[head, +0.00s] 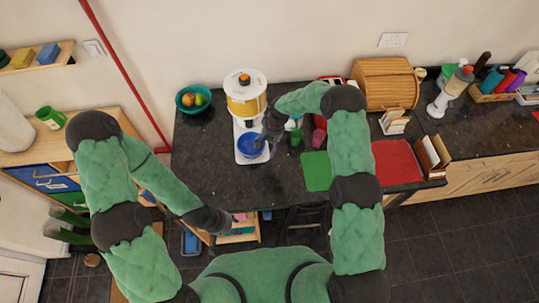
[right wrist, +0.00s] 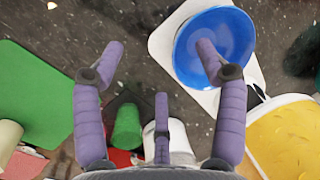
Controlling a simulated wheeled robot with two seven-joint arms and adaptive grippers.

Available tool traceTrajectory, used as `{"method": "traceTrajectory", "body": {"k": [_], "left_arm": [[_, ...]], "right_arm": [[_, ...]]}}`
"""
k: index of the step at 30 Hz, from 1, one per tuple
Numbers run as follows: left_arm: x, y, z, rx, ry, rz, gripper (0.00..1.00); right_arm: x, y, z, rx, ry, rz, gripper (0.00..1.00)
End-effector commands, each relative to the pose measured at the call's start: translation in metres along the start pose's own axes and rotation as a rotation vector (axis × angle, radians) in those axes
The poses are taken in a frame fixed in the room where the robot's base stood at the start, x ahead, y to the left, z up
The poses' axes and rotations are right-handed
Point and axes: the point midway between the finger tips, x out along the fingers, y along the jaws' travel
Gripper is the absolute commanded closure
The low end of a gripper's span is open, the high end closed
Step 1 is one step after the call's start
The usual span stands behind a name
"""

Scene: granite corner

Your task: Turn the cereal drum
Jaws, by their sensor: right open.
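The cereal drum (head: 246,104) is a clear drum of yellow cereal with a white top and an orange cap, upright on a white stand on the dark counter. In the right wrist view the yellow drum (right wrist: 288,140) is cut off at the lower right. A blue bowl (head: 250,145) sits on the stand's white base; it also shows in the wrist view (right wrist: 215,48). My right gripper (head: 271,128) is just right of the drum and bowl, its purple fingers (right wrist: 160,50) spread and empty. My left gripper (head: 214,222) is low by the counter's front edge, its fingers unclear.
A teal fruit bowl (head: 193,99) stands left of the drum. Right of my right gripper are a green cup (head: 295,137), a green board (head: 317,171) and a red board (head: 397,162). A wooden bread box (head: 385,84) stands behind. The counter's front left is clear.

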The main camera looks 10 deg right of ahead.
Motion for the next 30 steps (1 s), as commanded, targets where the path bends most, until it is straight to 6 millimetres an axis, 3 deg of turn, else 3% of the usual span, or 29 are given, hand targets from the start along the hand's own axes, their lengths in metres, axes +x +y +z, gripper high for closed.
{"method": "traceTrajectory", "body": {"k": [9,23,26,30], "left_arm": [[0.000,0.000,0.000,0.000,0.000,0.000,0.60],[0.000,0.000,0.000,0.000,0.000,0.000,0.60],[0.000,0.000,0.000,0.000,0.000,0.000,0.60],[0.000,0.000,0.000,0.000,0.000,0.000,0.60]], "right_arm": [[0.017,0.014,0.024,0.005,-0.003,-0.024,0.27],[0.020,0.017,0.028,0.006,-0.004,-0.027,0.27],[0.026,0.022,0.039,0.010,-0.008,-0.035,0.27],[0.044,0.042,0.079,0.028,-0.013,-0.063,0.27]]}}
